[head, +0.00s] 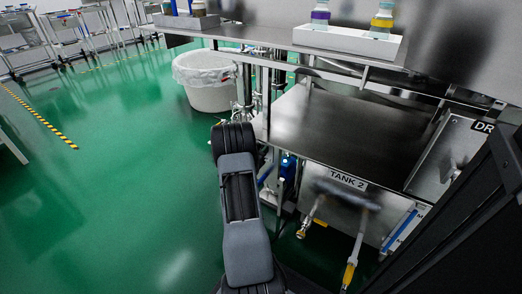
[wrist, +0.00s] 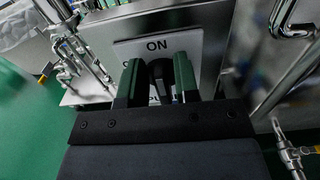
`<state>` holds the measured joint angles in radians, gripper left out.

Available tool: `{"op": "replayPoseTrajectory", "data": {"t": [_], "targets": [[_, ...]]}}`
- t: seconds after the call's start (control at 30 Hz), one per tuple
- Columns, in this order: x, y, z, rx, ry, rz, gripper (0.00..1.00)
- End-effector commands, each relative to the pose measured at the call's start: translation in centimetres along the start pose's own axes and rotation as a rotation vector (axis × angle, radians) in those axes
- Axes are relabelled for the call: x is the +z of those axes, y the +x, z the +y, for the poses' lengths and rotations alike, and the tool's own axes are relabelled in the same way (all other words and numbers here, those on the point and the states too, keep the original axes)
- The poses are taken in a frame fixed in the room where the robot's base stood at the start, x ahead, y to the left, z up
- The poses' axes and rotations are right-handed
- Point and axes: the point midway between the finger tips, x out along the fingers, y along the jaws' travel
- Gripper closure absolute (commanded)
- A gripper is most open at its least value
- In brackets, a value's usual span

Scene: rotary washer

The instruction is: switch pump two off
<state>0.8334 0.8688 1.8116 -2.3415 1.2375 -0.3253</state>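In the wrist view, a white plate (wrist: 127,50) marked "ON" at its top is fixed to a steel panel. A dark switch knob (wrist: 158,72) stands out from it below the word. My gripper (wrist: 157,82) reaches to the plate, with one green-lined finger on each side of the knob. The fingers are apart, with narrow gaps seeming to show beside the knob; contact is not clear. The fingers hide most of the lower lettering, so I cannot read the pump number. In the head view the switch and my fingertips are not visible.
In the head view, a steel bench labelled "TANK 2" (head: 347,178) stands right of my arm. A white lined bin (head: 206,80) stands behind. Pipes and valves (head: 351,262) stick out at the front. Green floor (head: 110,180) is clear on the left.

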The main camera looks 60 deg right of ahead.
Motion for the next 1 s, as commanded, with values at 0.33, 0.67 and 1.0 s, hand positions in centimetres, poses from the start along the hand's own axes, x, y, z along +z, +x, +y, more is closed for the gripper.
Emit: {"op": "replayPoseTrajectory", "data": {"t": [0.33,0.67,1.0], "targets": [[0.00,-0.02,0.01,0.000,0.000,0.000,1.00],[0.08,-0.03,0.09,0.000,-0.043,0.001,1.00],[0.18,-0.02,0.56,0.000,-0.293,0.001,1.00]]}}
